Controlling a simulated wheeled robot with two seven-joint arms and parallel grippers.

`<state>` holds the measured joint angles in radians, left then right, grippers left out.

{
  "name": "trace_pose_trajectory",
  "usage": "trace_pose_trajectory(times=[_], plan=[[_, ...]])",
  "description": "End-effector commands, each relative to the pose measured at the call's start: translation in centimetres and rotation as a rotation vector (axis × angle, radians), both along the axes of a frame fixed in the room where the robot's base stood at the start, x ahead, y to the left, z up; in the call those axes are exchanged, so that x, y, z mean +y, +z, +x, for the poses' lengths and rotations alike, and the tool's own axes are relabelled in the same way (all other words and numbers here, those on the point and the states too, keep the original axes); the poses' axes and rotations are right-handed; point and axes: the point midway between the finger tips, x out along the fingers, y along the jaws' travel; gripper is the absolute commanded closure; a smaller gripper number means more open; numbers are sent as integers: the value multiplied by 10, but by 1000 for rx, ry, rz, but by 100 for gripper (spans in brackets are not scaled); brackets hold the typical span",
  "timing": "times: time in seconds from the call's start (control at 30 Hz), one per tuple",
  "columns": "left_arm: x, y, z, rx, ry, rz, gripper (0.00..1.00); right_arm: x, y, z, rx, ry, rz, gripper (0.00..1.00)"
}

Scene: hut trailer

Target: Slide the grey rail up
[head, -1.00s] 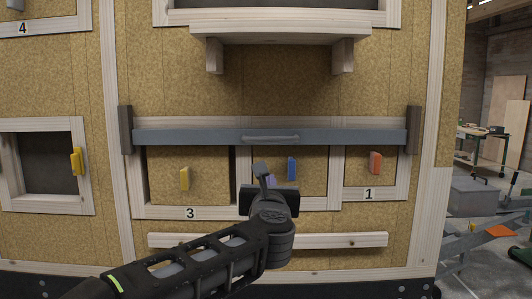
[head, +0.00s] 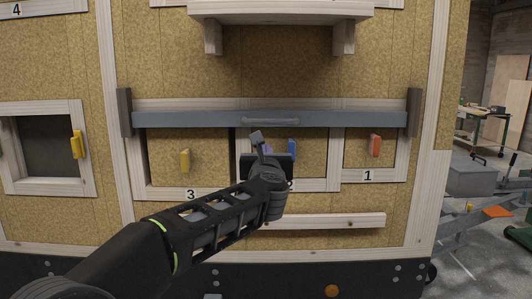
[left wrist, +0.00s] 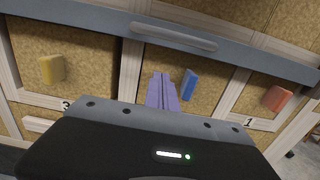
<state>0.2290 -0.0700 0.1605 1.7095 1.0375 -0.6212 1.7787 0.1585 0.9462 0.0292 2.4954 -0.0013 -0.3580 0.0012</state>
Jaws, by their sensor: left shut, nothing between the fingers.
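The grey rail (head: 185,119) lies level across the panel, over the tops of the door frames, between two dark wooden brackets (head: 124,112) (head: 413,112). It has a slim grey handle (head: 270,121) at its middle. My left gripper (head: 257,139) is just below the handle in the head view, shut and empty. In the left wrist view its purple fingers (left wrist: 162,92) are together, pointing towards the rail (left wrist: 95,17) and handle (left wrist: 173,37), with a visible gap below the handle. My wrist hides part of the middle door. My right gripper is not in view.
Small doors below the rail carry yellow (head: 185,160), blue (head: 292,149) and red (head: 375,145) knobs. A wooden shelf (head: 280,10) juts out above. A wooden strip (head: 330,221) runs below. The panel between rail and shelf is clear.

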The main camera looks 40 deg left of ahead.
Motion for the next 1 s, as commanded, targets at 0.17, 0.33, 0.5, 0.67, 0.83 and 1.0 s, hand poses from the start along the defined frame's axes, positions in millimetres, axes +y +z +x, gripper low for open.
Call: trace_pose_trajectory(times=[0.17, 0.33, 0.5, 0.67, 0.83, 1.0], plan=[[16, 20, 21, -1, 0, 0, 100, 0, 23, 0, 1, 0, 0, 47], [18, 37, 24, 0, 0, 0, 100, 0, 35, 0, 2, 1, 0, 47], [19, 41, 25, 0, 0, 0, 100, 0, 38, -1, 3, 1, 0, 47], [19, 40, 25, 0, 0, 0, 100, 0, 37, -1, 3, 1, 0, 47], [19, 44, 25, -1, 0, -1, 100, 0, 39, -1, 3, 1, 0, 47], [18, 75, 25, -4, 0, 0, 100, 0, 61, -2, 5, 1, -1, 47]])
